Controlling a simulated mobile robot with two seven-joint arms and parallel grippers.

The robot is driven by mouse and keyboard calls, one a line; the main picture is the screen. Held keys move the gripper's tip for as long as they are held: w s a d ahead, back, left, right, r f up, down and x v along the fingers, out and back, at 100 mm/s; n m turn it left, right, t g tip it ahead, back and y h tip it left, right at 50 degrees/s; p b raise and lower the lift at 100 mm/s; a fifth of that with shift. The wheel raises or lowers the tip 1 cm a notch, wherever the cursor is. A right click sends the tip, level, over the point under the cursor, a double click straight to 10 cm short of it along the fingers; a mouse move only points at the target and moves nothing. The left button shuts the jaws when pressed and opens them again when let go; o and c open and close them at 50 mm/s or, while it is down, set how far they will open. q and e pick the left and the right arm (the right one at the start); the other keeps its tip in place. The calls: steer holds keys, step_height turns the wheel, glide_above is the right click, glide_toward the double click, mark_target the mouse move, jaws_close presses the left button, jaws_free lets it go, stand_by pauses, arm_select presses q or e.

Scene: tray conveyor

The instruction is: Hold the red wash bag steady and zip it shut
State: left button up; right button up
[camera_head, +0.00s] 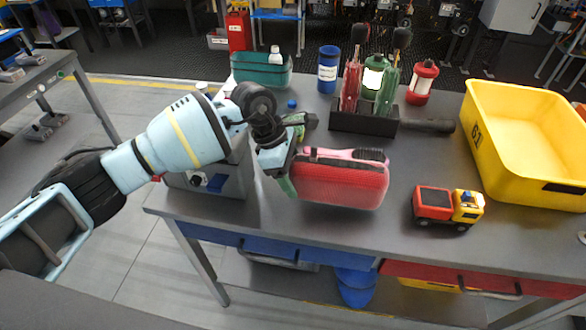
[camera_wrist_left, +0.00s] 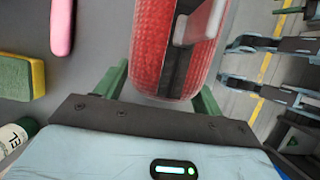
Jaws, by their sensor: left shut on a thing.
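My left gripper (camera_head: 289,158) is shut on the bag's left end. In the left wrist view its green fingers (camera_wrist_left: 160,92) lie on either side of the bag (camera_wrist_left: 150,45), and the dark strip runs between them. I cannot tell how far the zip is closed, and the zip pull is not clear.
A red and yellow toy truck (camera_head: 447,207) stands right of the bag. A yellow crate (camera_head: 480,135) fills the right side. The table's front edge is close.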

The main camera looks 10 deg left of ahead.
arm_select(q)
steer(key=shift+f, duration=0.3)
steer(key=shift+f, duration=0.15)
steer(key=shift+f, duration=0.25)
steer(key=o, duration=1.1)
steer(key=c, duration=1.1)
